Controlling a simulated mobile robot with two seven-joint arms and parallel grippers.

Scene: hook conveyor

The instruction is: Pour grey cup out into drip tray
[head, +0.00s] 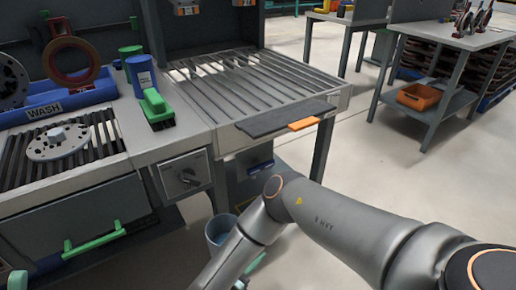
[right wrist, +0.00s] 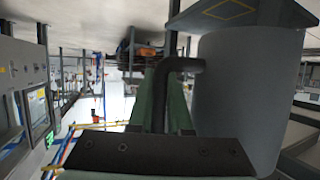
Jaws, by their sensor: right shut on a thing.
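The grey cup (right wrist: 240,95) fills the right side of the right wrist view, close to the camera. Its dark bent handle (right wrist: 182,64) reaches to the left, between the green fingers of my right gripper (right wrist: 165,85), which is shut on it. The cup's contents are hidden. In the head view my right arm hides most of the gripper. A blue-grey round vessel (head: 216,232) shows beside the arm, low in front of the bench; I cannot tell if it is the cup. A slatted metal tray (head: 225,90) lies on the bench; I cannot tell if it is the drip tray. My left gripper does not show clearly.
A blue WASH bin (head: 45,108), a blue cup-like container (head: 138,72) and a green brush (head: 155,106) stand on the left bench. A round metal part (head: 58,142) lies on a second slatted rack. A dark plate with an orange handle (head: 304,124) is at the front edge.

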